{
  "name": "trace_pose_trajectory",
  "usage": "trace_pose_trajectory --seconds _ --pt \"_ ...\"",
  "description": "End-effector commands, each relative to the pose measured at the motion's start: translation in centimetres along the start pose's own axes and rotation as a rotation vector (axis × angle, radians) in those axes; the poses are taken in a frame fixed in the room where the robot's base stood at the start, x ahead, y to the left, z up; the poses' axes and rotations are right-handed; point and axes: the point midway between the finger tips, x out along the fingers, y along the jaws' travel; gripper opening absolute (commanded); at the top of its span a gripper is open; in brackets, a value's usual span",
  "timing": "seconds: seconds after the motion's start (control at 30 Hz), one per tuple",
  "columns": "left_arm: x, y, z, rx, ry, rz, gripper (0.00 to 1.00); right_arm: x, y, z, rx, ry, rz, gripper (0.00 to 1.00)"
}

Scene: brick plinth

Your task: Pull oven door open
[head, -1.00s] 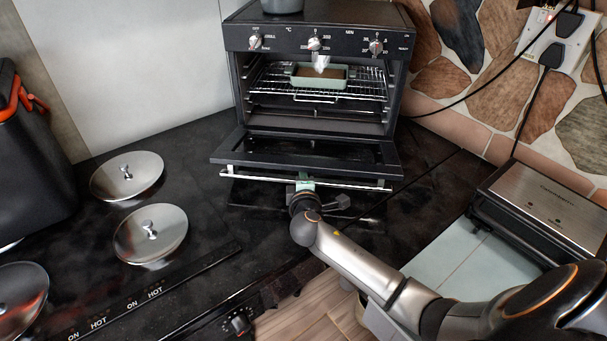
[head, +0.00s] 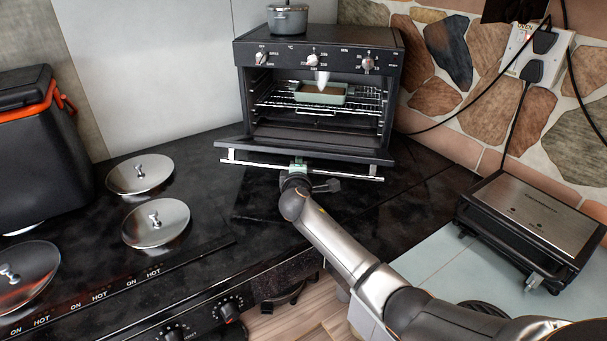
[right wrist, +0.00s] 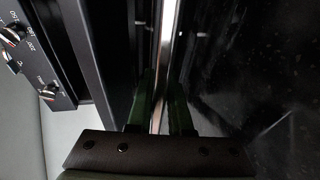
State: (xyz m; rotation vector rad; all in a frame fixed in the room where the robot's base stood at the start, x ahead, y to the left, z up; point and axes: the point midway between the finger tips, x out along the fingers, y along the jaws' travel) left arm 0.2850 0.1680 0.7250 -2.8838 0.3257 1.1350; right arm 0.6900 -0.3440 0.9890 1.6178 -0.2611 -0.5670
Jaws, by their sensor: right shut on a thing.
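The black toaster oven (head: 319,63) stands at the back of the counter with its cavity in sight. Its door (head: 290,149) is hinged down at the front, partly open, and shows nearly edge-on. The silver bar handle (head: 345,175) runs along the door's front. My right gripper (head: 298,167) is at the middle of the handle, shut on it. In the right wrist view the gripper's two green fingers (right wrist: 162,90) are on either side of the handle (right wrist: 169,30). My left gripper is not in view.
A green dish (head: 320,98) sits on the oven's wire rack (head: 365,101). A grey pot (head: 287,19) stands on top. A contact grill (head: 530,222) is at the right, with cables behind. Cooktop lids (head: 156,222) and a black box (head: 42,150) are at the left.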

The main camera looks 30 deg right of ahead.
Motion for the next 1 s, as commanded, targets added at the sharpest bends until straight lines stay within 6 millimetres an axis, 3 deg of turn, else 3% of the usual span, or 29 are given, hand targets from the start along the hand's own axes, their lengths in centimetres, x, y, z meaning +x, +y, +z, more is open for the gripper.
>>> trace_pose_trajectory --seconds 0.3,0.33,0.53,0.83,1.0 --pt "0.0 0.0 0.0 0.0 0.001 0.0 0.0 0.0 0.6 -0.1 -0.002 0.002 0.009 0.0" --pt "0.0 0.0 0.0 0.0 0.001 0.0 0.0 0.0 0.6 -0.1 -0.002 0.002 0.01 0.2" --pt "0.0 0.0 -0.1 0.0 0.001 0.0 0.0 0.0 0.4 -0.1 -0.001 0.002 0.007 0.42" --pt "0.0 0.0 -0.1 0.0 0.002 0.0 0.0 -0.1 0.4 -0.1 0.0 0.002 0.006 0.42" --pt "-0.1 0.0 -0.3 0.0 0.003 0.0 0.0 -1.2 0.3 -0.2 0.001 0.003 0.006 0.42"
